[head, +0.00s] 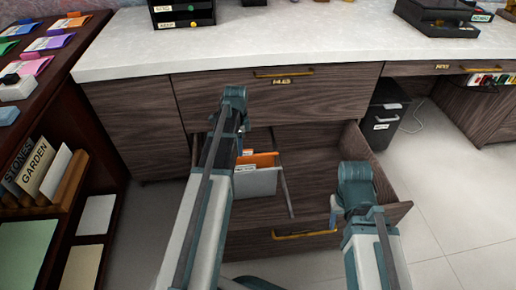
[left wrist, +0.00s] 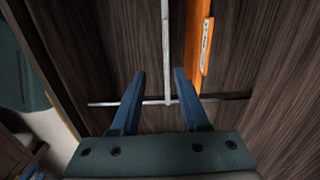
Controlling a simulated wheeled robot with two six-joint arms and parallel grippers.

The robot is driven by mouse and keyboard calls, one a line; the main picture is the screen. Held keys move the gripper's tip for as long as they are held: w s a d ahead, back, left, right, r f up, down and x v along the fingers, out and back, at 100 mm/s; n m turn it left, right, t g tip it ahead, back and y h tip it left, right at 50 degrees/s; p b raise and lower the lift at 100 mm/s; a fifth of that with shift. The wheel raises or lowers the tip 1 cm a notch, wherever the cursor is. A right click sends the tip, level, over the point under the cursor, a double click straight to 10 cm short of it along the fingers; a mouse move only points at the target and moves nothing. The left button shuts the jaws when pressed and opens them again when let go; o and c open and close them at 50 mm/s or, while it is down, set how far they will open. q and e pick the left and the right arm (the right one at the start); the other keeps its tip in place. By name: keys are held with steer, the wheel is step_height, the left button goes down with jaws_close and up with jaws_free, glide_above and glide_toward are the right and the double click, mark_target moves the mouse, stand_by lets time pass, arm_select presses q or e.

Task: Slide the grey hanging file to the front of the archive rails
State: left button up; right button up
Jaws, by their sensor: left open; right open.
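The grey hanging file (head: 256,182) hangs in the open drawer, in front of an orange file (head: 262,159). In the left wrist view the grey file (left wrist: 166,45) is a thin pale edge ending at a metal rail (left wrist: 110,104). My left gripper (left wrist: 160,72) is open, with its fingers on either side of this edge; contact cannot be told. The orange file (left wrist: 197,50) lies just right of the fingers there. In the head view my left arm hides most of its gripper. My right gripper (head: 336,208) is open and empty over the drawer's right front.
The drawer front (head: 262,245) has a brass handle (head: 305,234). The drawer's right part is bare. A rail (head: 284,185) runs front to back beside the files. A closed drawer (head: 330,92) is above, and a bookshelf (head: 62,210) stands at the left.

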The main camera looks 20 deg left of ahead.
mark_target(242, 172)
arm_select(q)
steer(key=shift+w+a+f+m, duration=0.25)
steer(key=shift+w+f+m, duration=0.05)
steer(key=shift+w+f, duration=0.35)
arm_select(e)
steer(key=shift+w+d+f, duration=0.25)
steer(key=shift+f, duration=0.3)
arm_select(q)
steer(key=shift+b, duration=0.3)
arm_select(e)
steer(key=shift+f, duration=0.1)
arm_select(q)
step_height(242, 172, down, 14)
steer(key=b, duration=1.3)
steer(key=shift+r+b, duration=0.15)
steer(key=shift+b, duration=0.15)
arm_select(e)
step_height(242, 172, down, 14)
steer(key=shift+r, duration=0.2)
arm_select(q)
steer(key=shift+c, duration=0.2)
jaws_close()
